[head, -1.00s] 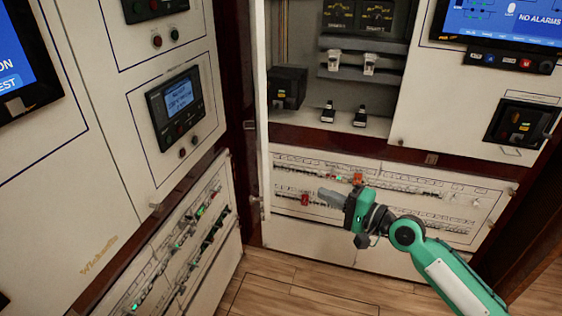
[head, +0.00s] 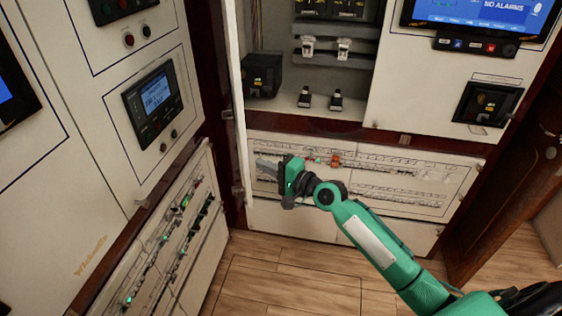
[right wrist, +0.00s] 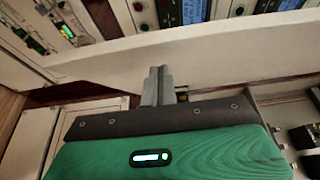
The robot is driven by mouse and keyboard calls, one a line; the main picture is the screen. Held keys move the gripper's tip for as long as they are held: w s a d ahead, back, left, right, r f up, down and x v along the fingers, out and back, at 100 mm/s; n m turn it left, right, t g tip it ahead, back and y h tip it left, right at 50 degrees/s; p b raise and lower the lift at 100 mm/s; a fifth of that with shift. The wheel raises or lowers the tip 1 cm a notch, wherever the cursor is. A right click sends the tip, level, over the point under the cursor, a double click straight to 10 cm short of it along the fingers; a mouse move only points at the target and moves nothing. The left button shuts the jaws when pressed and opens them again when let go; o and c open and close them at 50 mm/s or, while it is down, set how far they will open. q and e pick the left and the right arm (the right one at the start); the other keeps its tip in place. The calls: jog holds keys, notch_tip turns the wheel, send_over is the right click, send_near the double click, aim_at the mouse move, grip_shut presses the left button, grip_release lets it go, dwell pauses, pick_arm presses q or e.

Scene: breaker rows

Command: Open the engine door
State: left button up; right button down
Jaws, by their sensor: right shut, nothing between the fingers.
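No door in view carries a label that I can read as the engine door. A brown wooden door or panel (head: 508,185) stands at the right edge of the head view, with a dark fitting on it. A narrow white cabinet door (head: 238,90), seen almost edge-on, stands beside the open compartment. My right gripper (head: 266,166) is shut and empty, in front of the lower breaker panel, near that white door's lower end. In the right wrist view its fingers (right wrist: 158,84) are together, pointing at a pale panel edge. Whether they touch it is unclear. My left gripper is out of view.
The lower breaker panel (head: 400,202) holds rows of switches and an orange one (head: 336,160). A left cabinet (head: 60,200) with a small display (head: 154,100) stands close by. The wooden floor (head: 290,285) in front is clear.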

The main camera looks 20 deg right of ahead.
jog(key=shift+w+a, duration=0.1)
jog(key=shift+a, duration=0.55)
jog(key=shift+a, duration=0.1)
jog(key=w+a+p, duration=0.3)
jog(key=a+p, duration=0.2)
jog(key=a, duration=0.8)
jog(key=shift+a, duration=0.4)
jog(key=shift+w, duration=0.1)
